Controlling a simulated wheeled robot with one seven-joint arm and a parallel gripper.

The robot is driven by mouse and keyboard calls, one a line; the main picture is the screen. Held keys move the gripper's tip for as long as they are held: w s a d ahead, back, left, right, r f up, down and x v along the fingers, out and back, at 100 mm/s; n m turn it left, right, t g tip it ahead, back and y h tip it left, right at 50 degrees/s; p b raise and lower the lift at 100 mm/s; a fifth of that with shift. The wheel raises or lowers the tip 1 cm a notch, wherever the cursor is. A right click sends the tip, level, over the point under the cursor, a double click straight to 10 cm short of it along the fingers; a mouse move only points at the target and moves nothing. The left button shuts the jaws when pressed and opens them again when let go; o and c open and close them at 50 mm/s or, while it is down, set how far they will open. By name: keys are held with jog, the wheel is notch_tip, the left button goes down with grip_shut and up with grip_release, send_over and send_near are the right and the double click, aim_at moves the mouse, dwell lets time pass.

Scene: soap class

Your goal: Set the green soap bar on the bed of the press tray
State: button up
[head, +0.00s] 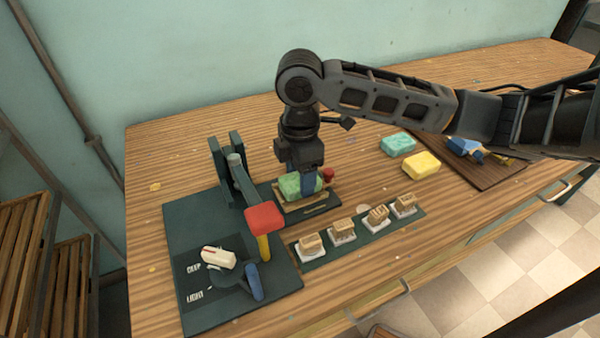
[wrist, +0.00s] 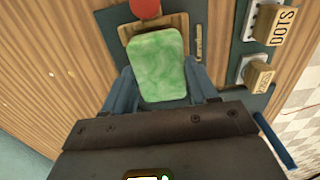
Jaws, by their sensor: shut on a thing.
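The green soap bar (wrist: 158,66) is marbled and lies between the two blue fingers of my gripper (wrist: 162,90) in the wrist view. In the head view the green soap bar (head: 292,187) shows under my gripper (head: 308,186), which is shut on it. The bar is over the wooden bed of the press tray (head: 303,200). I cannot tell whether it touches the bed. A red knob (wrist: 145,8) stands at one end of the tray in the wrist view. The fingers hide part of the bar.
The press with its red-topped lever (head: 266,218) stands left of the tray on a dark base. Several stamps (head: 342,231) stand in a row in front. A teal bar (head: 398,144) and a yellow bar (head: 421,165) lie to the right, near a dark board (head: 492,172).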

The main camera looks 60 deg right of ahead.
jog(key=shift+f+b, duration=0.3)
jog(key=shift+f, duration=0.2)
dwell(0.4)
jog(key=o, duration=1.4)
jog(key=shift+r, duration=0.1)
jog(key=shift+r+p, duration=2.45)
jog(key=shift+r, duration=0.5)
jog(key=shift+s, duration=0.1)
